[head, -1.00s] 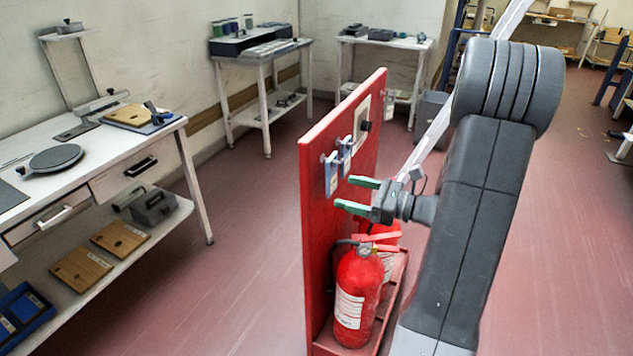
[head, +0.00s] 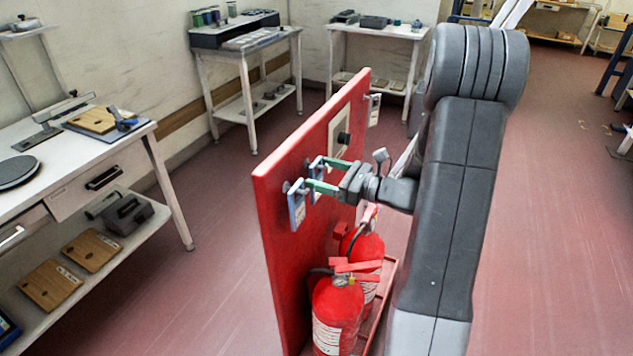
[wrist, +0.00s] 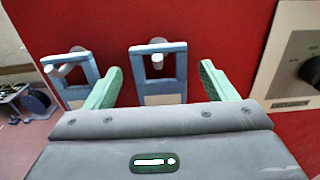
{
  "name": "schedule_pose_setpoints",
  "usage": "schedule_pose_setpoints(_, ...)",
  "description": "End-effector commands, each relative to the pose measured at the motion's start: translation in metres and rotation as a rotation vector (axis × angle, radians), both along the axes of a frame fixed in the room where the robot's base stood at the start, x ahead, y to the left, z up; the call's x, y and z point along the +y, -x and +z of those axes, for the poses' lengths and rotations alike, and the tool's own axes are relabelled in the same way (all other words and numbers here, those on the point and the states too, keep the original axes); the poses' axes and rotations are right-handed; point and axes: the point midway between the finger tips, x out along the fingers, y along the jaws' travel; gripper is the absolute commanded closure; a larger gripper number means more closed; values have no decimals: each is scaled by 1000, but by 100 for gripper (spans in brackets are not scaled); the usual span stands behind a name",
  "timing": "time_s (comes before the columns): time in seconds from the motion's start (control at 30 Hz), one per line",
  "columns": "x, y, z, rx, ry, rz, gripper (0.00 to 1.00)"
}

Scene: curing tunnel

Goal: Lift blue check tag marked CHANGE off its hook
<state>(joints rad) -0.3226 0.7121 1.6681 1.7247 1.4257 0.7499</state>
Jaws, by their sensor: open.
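Two blue-framed tags hang from pegs on the red board. In the wrist view one tag (wrist: 158,76) hangs between my gripper's green fingers (wrist: 160,72), and the other tag (wrist: 68,80) hangs to the left, outside the fingers. The head view shows the near tag (head: 297,208) and the farther tag (head: 315,196), partly covered by my gripper (head: 318,173). My gripper is open, its fingers either side of the farther tag, and the tag still hangs on its peg. No marking is readable, so I cannot tell which says CHANGE.
The red board (head: 275,235) also carries a panel with a dark knob (wrist: 312,70), right of my fingers in the wrist view. Two red fire extinguishers (head: 337,310) stand below my gripper. A workbench (head: 140,132) is at left, with clear floor between.

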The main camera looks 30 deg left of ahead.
Motion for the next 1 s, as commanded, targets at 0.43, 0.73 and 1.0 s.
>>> schedule_pose_setpoints(0.43,0,0,0,0,0,-1,70)
schedule_pose_setpoints(0.73,0,0,5,-1,0,0,70)
schedule_pose_setpoints(1.0,-23,-4,14,0,0,-6,70)
